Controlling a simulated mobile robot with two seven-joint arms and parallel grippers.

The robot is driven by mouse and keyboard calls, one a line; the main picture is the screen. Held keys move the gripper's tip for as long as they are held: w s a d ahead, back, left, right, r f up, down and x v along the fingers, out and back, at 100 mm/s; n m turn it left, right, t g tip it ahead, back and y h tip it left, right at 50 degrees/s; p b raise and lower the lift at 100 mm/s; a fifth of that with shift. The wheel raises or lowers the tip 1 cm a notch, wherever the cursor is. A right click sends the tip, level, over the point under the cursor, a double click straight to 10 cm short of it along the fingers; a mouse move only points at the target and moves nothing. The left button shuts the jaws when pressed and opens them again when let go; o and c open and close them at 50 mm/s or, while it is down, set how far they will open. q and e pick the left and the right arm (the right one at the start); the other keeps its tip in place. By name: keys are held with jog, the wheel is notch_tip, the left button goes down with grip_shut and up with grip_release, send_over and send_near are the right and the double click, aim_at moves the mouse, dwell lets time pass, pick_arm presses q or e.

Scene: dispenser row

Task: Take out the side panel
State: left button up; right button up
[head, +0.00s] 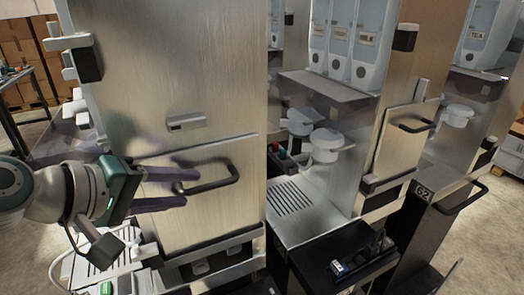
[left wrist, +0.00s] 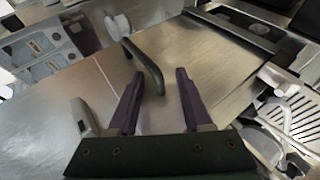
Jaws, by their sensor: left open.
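The side panel (head: 200,221) is a brushed-metal plate low on the side of the near dispenser, seated in place. It has a black bar handle (head: 222,182), which also shows in the left wrist view (left wrist: 146,64). My left gripper (head: 190,188) comes in from the left with its two purple fingers apart. In the left wrist view, the near end of the handle lies at the gap between the fingertips (left wrist: 157,73). The fingers are not closed on it, and I cannot tell whether they touch it. My right gripper is not in view.
A latch-like plate (head: 186,122) sits above the panel, and a black block (head: 88,63) juts from the upper left edge. Another dispenser to the right has a similar handled panel (head: 404,140). A black tray (head: 330,245) stands out low in front.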

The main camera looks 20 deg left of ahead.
pick_arm(q)
jog(key=shift+w+d+f, duration=0.15)
jog(key=shift+w+f, duration=0.05)
jog(key=shift+w, duration=0.05)
grip_shut()
dwell(0.3)
jog(key=shift+r, duration=0.1)
dwell(0.8)
jog(key=shift+r, duration=0.1)
jog(key=shift+r+p, duration=1.6)
jog(key=shift+p, duration=0.35)
